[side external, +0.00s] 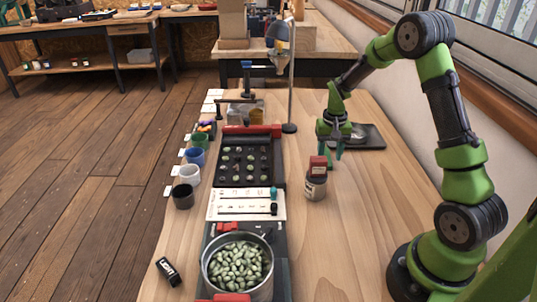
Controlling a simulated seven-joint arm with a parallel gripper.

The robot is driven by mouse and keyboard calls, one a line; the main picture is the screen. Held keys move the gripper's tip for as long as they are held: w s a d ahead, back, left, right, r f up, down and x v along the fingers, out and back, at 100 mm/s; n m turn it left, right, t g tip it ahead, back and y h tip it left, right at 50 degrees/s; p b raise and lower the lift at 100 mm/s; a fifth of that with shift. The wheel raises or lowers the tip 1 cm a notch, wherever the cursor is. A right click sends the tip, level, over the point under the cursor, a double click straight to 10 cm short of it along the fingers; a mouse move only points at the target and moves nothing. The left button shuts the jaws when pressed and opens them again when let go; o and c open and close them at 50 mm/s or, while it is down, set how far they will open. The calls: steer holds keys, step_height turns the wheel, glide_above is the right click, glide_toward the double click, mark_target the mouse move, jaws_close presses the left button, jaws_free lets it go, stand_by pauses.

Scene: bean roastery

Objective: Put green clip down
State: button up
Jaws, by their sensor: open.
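My gripper (331,154) is open and points down over the right part of the table, just behind a small grey tin (315,187) with a red block (318,163) at its top. The fingers look empty, but their tips are small and partly behind the red block. I cannot pick out a green clip for certain. A small teal-green piece (273,193) stands at the right end of the white card (240,206), with a black piece (273,209) in front of it. It is too small to tell whether it is the clip.
A metal pot of green beans (238,264) stands at the front. Behind the card lies a black bean tray (252,164). Several cups, one white (189,174), line the left edge. A dark tray (369,136) lies back right. The right front table is clear.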

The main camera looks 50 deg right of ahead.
steer(key=s+a+r+n+t, duration=0.1)
steer(key=a+r, duration=0.2)
steer(key=r, duration=0.5)
steer(key=s+a+r+t, duration=0.1)
steer(key=a+r, duration=0.3)
steer(key=r, duration=0.4)
steer(key=s+a+r+n+t+y, duration=0.1)
steer(key=s+a+r+n+t, duration=0.1)
steer(key=s+a, duration=0.4)
steer(key=s+a+r+n+t+y, duration=0.1)
steer(key=s+a+r+n+t, duration=0.1)
steer(key=s+a, duration=0.5)
steer(key=shift+a+r+t, duration=0.6)
steer(key=shift+a+r, duration=0.35)
steer(key=shift+a, duration=0.2)
